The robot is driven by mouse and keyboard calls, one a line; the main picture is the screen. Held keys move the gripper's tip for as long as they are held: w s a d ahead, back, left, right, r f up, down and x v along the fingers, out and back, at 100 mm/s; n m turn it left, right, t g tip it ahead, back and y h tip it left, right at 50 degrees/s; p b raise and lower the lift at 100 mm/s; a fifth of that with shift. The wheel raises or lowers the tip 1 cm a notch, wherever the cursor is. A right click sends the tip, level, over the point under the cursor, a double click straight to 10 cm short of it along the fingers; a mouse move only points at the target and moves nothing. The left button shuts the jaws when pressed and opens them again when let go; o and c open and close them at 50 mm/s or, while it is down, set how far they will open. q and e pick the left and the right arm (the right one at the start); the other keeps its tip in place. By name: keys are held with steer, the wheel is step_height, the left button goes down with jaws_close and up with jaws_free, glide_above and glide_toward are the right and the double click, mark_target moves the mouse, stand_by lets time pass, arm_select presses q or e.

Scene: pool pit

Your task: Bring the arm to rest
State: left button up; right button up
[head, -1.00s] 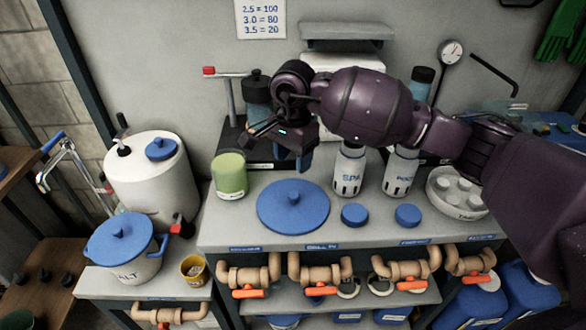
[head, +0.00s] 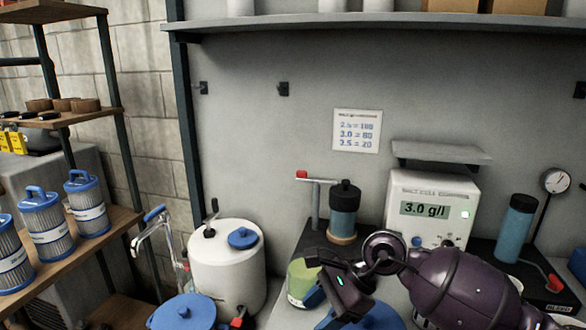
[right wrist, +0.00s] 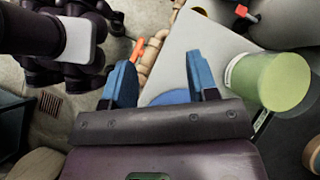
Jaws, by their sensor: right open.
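My right arm comes in from the lower right of the head view. Its gripper (head: 322,292) is over the bench beside the green-labelled cup (head: 301,280). In the right wrist view the two blue fingers of the right gripper (right wrist: 162,82) stand wide apart with nothing between them. The green cup (right wrist: 272,82) is to the right of the fingers there, apart from them. A blue lid (head: 372,316) lies on the bench, partly hidden behind the gripper and arm. My left gripper is not in view.
A white meter (head: 432,208) reading 3.0 g/l and a dark bottle (head: 344,210) stand behind the arm. A white tank (head: 226,268) and a blue-lidded pot (head: 184,312) are to the left. Filters (head: 87,205) stand on a side shelf. A wall shelf (head: 380,27) runs above.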

steer(key=s+a+r+m+t+y, duration=0.35)
steer(key=r+m+t+y, duration=0.4)
steer(key=m+y, duration=0.5)
steer(key=w+d+f+m+t+h, duration=0.1)
steer(key=d+f+m+t+h, duration=0.1)
steer(key=d+m+t+h, duration=0.85)
steer(key=w+d+f+m+t+h, duration=0.1)
steer(key=d+m+t+h, duration=0.3)
steer(key=m, duration=1.2)
steer(key=s+d+f+m+g+h, duration=0.5)
steer(key=d+f+m+h, duration=0.2)
steer(key=f+m, duration=0.15)
steer(key=s+d+f+m+g, duration=0.2)
steer(key=s+f+m+g, duration=0.35)
steer(key=s, duration=0.55)
steer(key=s+d+f+m+g, duration=0.2)
steer(key=s+f+m+g, duration=0.4)
steer(key=s, duration=0.5)
steer(key=w+f+n+t, duration=0.2)
steer(key=w+f+t, duration=0.5)
steer(key=f, duration=0.3)
steer(key=shift+w+f+y, duration=0.2)
steer(key=shift+f+y, duration=0.1)
steer(key=shift+f, duration=0.05)
